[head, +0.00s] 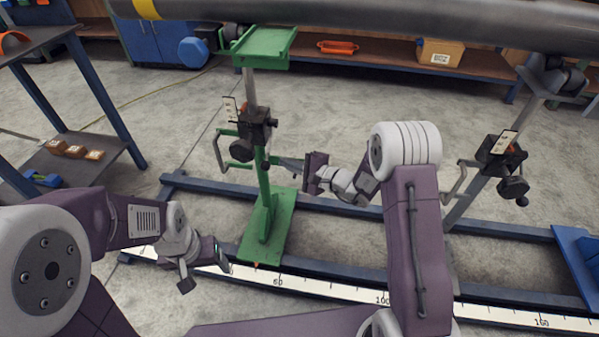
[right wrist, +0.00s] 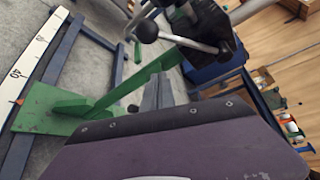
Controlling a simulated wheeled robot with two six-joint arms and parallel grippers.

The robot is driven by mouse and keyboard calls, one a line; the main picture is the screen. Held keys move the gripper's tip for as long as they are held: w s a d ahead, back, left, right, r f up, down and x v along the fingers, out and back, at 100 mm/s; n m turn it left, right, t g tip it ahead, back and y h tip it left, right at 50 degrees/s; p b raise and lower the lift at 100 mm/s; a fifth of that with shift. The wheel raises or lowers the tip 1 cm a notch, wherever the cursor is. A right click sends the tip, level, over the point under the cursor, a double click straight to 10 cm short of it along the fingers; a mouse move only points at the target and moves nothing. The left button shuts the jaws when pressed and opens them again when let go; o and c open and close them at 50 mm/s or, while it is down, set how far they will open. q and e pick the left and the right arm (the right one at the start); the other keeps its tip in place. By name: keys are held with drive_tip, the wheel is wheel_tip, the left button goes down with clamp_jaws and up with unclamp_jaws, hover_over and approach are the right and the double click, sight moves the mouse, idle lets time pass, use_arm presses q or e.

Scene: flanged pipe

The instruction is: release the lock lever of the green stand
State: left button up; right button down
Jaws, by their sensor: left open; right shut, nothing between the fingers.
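The green stand (head: 264,205) stands on the rail frame, left of the middle in the head view. Its black clamp block (head: 257,126) sits on the post below the green top. In the right wrist view, a lever with a black ball end and metal rod (right wrist: 190,43) sticks out from the black block (right wrist: 212,25). My right gripper (head: 284,162) is shut and empty, right of the green post and a little below the block; its fingers also show in the right wrist view (right wrist: 158,90), below the lever and apart from it. My left gripper (head: 222,262) is open, low and left of the stand's foot.
A dark pipe (head: 370,22) runs across the top. A second stand (head: 500,150) with a similar black block is at the right. A scale strip (head: 330,288) lies along the front rail. A shelf cart (head: 70,160) stands at the left.

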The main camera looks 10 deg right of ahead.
drive_tip(key=shift+s+a+r+b, duration=0.2)
drive_tip(key=shift+s+a+b, duration=0.1)
drive_tip(key=shift+a, duration=0.2)
drive_tip(key=shift+s+a+r+b, duration=0.15)
drive_tip(key=shift+s+a+r, duration=0.15)
drive_tip(key=shift+a, duration=0.25)
drive_tip(key=shift+s+a+r+b, duration=0.15)
drive_tip(key=shift+s+a+b, duration=0.15)
drive_tip(key=shift+a, duration=0.2)
drive_tip(key=shift+r, duration=0.1)
wheel_tip(320, 180, up, 12)
drive_tip(key=s+m+g+p, duration=0.1)
drive_tip(key=m+g+p, duration=0.4)
drive_tip(key=p, duration=1.6)
drive_tip(key=shift+a+r+m+p, duration=0.2)
drive_tip(key=shift+m+p, duration=0.2)
drive_tip(key=shift+r, duration=0.1)
